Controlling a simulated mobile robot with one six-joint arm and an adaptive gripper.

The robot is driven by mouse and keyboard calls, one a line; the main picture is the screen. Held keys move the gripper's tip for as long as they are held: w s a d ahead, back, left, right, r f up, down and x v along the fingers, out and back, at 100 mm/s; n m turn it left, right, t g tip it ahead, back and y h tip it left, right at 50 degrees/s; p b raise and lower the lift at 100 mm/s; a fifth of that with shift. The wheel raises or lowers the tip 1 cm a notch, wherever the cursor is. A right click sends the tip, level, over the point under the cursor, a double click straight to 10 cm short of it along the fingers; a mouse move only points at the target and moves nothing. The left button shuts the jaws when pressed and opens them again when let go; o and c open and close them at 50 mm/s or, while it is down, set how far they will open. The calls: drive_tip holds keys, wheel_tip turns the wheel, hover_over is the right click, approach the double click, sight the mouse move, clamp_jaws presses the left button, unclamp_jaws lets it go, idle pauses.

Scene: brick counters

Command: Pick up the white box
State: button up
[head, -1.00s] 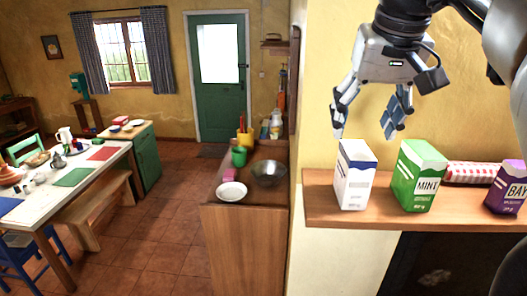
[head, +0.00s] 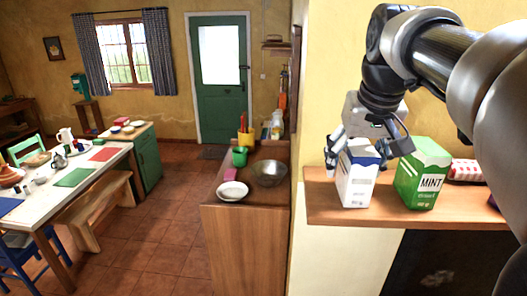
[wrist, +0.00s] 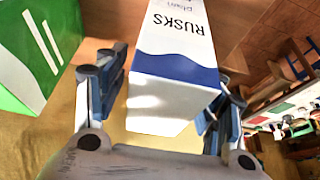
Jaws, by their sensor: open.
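The white box (head: 356,180) with a blue top band stands upright on the wooden shelf near its left end. In the wrist view the white box (wrist: 175,60) reads "RUSKS" and lies between the two fingers. My gripper (head: 357,158) is at the box's upper part, with one finger on its left side. In the wrist view my gripper (wrist: 165,95) is open, its fingers on either side of the box with gaps visible. The far finger is partly hidden in the head view.
A green MINT box (head: 422,174) stands just right of the white box; it also shows in the wrist view (wrist: 40,50). A red-checked item (head: 466,170) lies behind it. The wooden shelf (head: 400,217) has its front edge close by, and a yellow wall stands behind.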

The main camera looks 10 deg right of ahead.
drive_tip(key=shift+c, duration=0.5)
drive_tip(key=c, duration=1.1)
drive_tip(key=shift+o, duration=0.2)
drive_tip(key=shift+r, duration=0.1)
